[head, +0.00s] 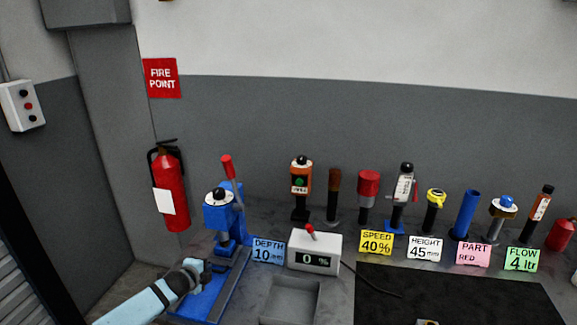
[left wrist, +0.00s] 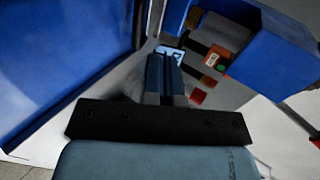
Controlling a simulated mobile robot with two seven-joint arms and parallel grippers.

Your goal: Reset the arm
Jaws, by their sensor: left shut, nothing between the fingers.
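My left gripper (head: 203,267) is at the lower left of the head view, in front of the blue press (head: 218,213) and over its blue base (head: 215,295). The press has a black knob on top and a red-gripped lever (head: 228,168) that points up. In the left wrist view, the left gripper's fingers (left wrist: 165,62) are together with nothing between them. Large blue surfaces (left wrist: 60,60) fill the left of that view, and a blue block (left wrist: 268,62) is at upper right. Whether the gripper touches the press base cannot be told. My right gripper is not in view.
A white counter box (head: 315,262) reading 0 has a red toggle on top. A grey tray (head: 290,300) and a black mat (head: 455,295) lie in front. Several upright tools and label cards stand behind. A fire extinguisher (head: 169,190) hangs at left.

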